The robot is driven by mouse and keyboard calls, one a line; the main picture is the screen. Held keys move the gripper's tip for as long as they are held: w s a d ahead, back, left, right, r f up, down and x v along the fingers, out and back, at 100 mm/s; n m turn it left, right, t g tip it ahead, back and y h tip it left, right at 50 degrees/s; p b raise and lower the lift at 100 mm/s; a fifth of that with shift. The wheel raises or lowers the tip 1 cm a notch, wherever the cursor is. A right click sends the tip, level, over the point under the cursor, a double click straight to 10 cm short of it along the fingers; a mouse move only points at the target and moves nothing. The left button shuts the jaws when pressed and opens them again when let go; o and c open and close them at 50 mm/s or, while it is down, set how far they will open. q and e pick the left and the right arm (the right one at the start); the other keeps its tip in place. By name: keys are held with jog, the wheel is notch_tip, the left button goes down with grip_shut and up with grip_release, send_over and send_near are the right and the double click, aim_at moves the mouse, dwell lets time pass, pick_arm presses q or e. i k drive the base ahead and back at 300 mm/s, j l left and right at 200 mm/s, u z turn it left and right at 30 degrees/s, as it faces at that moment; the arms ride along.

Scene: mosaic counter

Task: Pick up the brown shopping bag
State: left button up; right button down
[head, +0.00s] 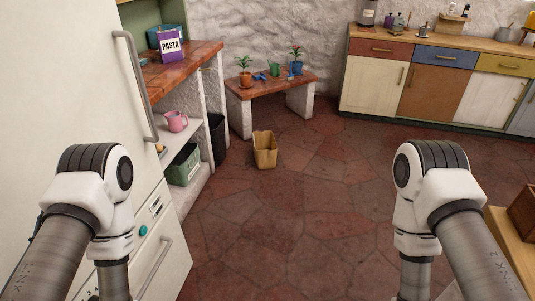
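The brown shopping bag (265,152) stands upright on the red tiled floor, near the middle of the head view. Its top looks open. It is in front of the low wooden bench and apart from it. My two arms come in from the lower left and lower right, well short of the bag. Neither gripper shows in the head view; both are below the picture's lower edge.
A white fridge (75,95) fills the left side. Behind it are a wooden shelf unit (185,68) and a black bin (217,138). The low bench (268,88) holds potted plants. Cabinets (432,85) line the back right. The central floor (300,215) is clear.

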aim_at(265, 145)
jog(key=i+l+z, duration=0.35)
jog(key=i, duration=0.5)
jog(key=i+z, duration=0.3)
jog(key=i, duration=0.55)
jog(key=i+u, duration=0.25)
jog(key=i, duration=0.25)
jog(key=i+l+u, duration=0.3)
jog(key=i, duration=0.15)
jog(key=i+l+u, duration=0.25)
jog(key=i, duration=0.25)
jog(key=i+l+u, duration=0.1)
jog(key=i+u, duration=0.3)
jog(key=i+l+u, duration=0.2)
jog(key=u, duration=0.25)
jog(key=i+l+u, duration=0.7)
jog(key=u, duration=0.15)
